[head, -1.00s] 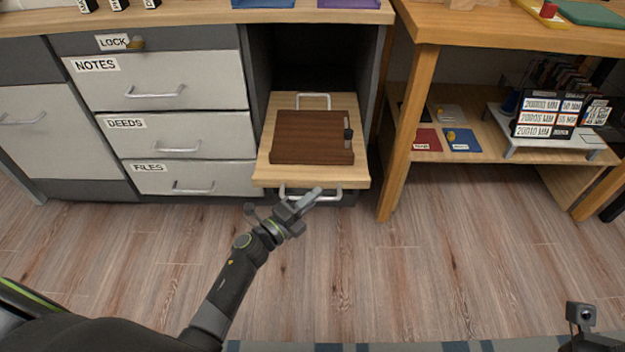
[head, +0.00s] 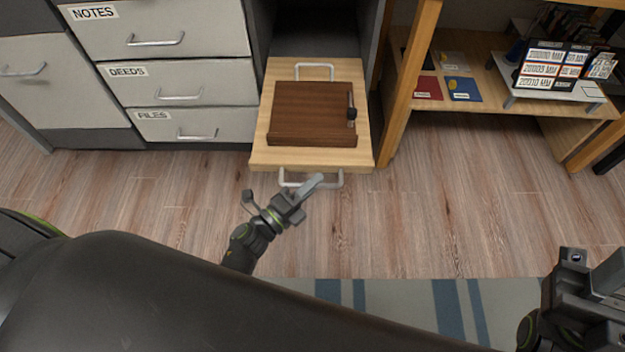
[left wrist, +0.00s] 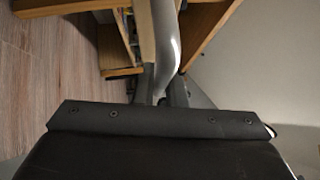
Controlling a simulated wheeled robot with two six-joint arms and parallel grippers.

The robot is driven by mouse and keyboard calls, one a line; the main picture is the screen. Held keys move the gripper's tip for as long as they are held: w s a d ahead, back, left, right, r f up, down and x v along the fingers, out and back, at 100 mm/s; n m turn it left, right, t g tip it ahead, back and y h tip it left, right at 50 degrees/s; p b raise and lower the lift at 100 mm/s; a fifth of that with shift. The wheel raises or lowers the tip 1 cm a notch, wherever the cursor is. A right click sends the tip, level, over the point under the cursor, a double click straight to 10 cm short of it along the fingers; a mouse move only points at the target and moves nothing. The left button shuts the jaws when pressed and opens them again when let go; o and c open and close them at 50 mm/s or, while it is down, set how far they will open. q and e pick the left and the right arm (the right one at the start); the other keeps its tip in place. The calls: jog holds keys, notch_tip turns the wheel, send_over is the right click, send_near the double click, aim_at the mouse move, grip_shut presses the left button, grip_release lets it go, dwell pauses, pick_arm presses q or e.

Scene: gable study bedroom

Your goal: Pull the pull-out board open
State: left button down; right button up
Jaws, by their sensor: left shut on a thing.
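The pull-out board (head: 262,150) is a light wooden board sticking out of the dark open bay of the cabinet. Its silver bar handle (head: 286,180) is on the front edge. My left gripper (head: 314,184) is shut on this handle, near its middle. In the left wrist view the handle (left wrist: 166,35) runs upright into the jaws, and the fingertips are largely hidden. My right gripper (head: 590,290) is at the lower right, far from the board, and its jaws do not show clearly.
A dark brown wooden case (head: 312,112) with a black knob lies on the board, and a second silver handle (head: 314,66) stands behind it. Drawers (head: 180,90) are on the left. A wooden shelf unit (head: 404,85) stands close on the right. The floor in front is clear.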

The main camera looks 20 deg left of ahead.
pick_arm(q)
jog(key=c, duration=1.5)
grip_release()
jog(key=p+v, duration=0.1)
jog(key=v, duration=1.6)
jog(key=shift+s+a, duration=0.15)
jog(key=shift+s, duration=0.05)
jog(key=shift+r, duration=0.15)
